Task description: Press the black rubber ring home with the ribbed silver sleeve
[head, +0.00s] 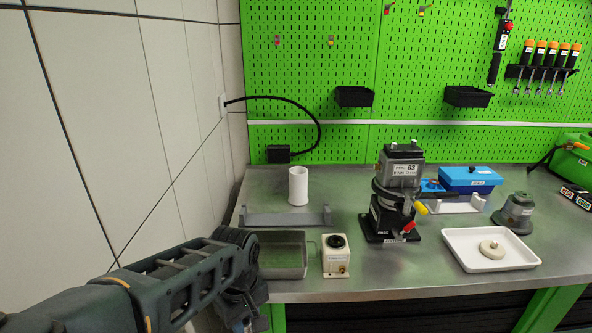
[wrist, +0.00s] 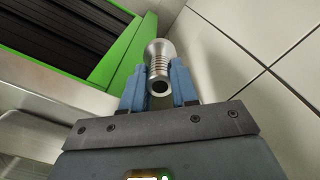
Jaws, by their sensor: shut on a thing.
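My gripper (wrist: 158,92) is shut on the ribbed silver sleeve (wrist: 159,68) in the wrist view. The sleeve has a flared end pointing away from me and a round hole in its near end. In the head view my arm reaches in from the lower left, and its end hangs beside the bench's front left corner; the sleeve cannot be made out there. A small cream block (head: 336,265) stands near the bench's front edge, to the right of my arm. A black round piece (head: 336,241) is on its top; I cannot tell whether this is the black rubber ring.
A grey metal tray (head: 303,268) sits between my arm and the block. Behind are a low grey bracket (head: 285,219) and a white cylinder (head: 298,186). A dark pump (head: 390,215) stands right of the block, with a white tray (head: 470,262) beyond. A tiled wall (head: 130,120) bounds the left.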

